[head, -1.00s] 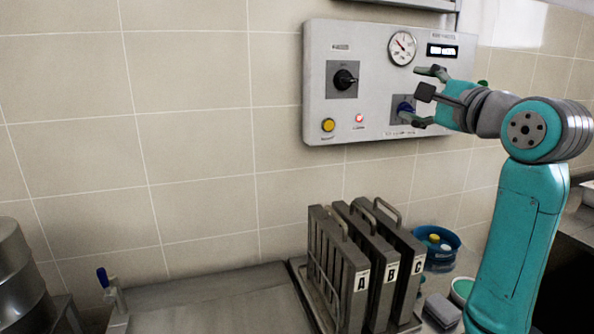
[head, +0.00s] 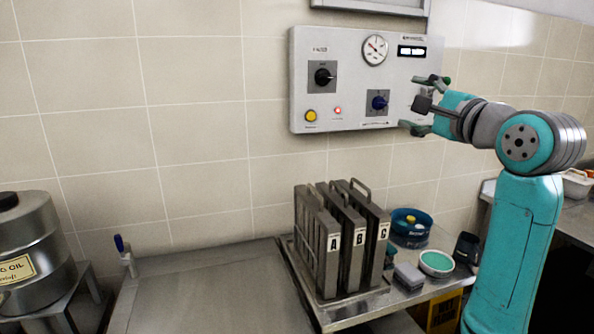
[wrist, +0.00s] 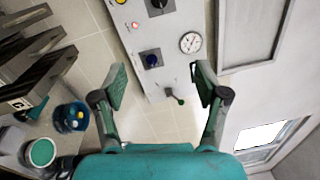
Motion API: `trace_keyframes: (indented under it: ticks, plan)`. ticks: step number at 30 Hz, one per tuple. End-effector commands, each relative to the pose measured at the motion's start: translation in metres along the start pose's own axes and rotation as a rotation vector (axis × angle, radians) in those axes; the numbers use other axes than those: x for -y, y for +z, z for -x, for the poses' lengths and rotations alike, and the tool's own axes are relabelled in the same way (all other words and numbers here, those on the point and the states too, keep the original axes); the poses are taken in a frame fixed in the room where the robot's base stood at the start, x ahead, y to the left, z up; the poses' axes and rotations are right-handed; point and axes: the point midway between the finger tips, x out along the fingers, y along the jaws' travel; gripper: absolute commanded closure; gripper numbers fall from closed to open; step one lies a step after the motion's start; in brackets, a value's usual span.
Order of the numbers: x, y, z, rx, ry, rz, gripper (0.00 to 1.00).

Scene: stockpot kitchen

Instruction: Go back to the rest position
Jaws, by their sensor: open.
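My gripper (head: 424,104) is open and empty in front of the right end of the grey control panel (head: 352,112) on the tiled wall. In the wrist view its two fingers (wrist: 160,92) are spread wide with nothing between them but wall and the panel's edge. The panel carries a black knob (head: 324,77), a blue knob (head: 378,102), a gauge (head: 375,50), a yellow button (head: 311,116) and a lit red lamp (head: 338,110). The blue knob shows clear of the fingers in both views. A small green-tipped lever (wrist: 180,99) is at the panel's edge.
An oil drum (head: 35,250) stands at far left.

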Motion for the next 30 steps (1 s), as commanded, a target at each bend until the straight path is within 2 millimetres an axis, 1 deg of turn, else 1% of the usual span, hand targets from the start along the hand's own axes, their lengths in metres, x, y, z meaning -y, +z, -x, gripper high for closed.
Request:
trace_keyframes:
  ticks: [8, 14, 17, 20, 21, 23, 24, 26, 27, 29, 30]
  plan:
    - [-0.036, -0.011, -0.003, -0.016, 0.002, 0.028, 0.27]
    - [-0.079, -0.022, -0.004, -0.038, 0.006, 0.064, 0.27]
    - [-0.11, -0.029, -0.003, -0.053, 0.012, 0.089, 0.27]
    - [-0.151, -0.036, 0.002, -0.074, 0.022, 0.127, 0.27]
    - [-0.168, -0.039, 0.004, -0.082, 0.026, 0.145, 0.27]
    - [-0.193, -0.043, 0.009, -0.096, 0.032, 0.172, 0.27]
    - [-0.21, -0.045, 0.013, -0.104, 0.037, 0.192, 0.27]
    - [-0.234, -0.048, 0.02, -0.117, 0.045, 0.22, 0.27]
    - [-0.25, -0.049, 0.025, -0.127, 0.05, 0.241, 0.27]
    - [-0.274, -0.051, 0.034, -0.14, 0.059, 0.272, 0.27]
    - [-0.289, -0.052, 0.04, -0.148, 0.066, 0.293, 0.27]
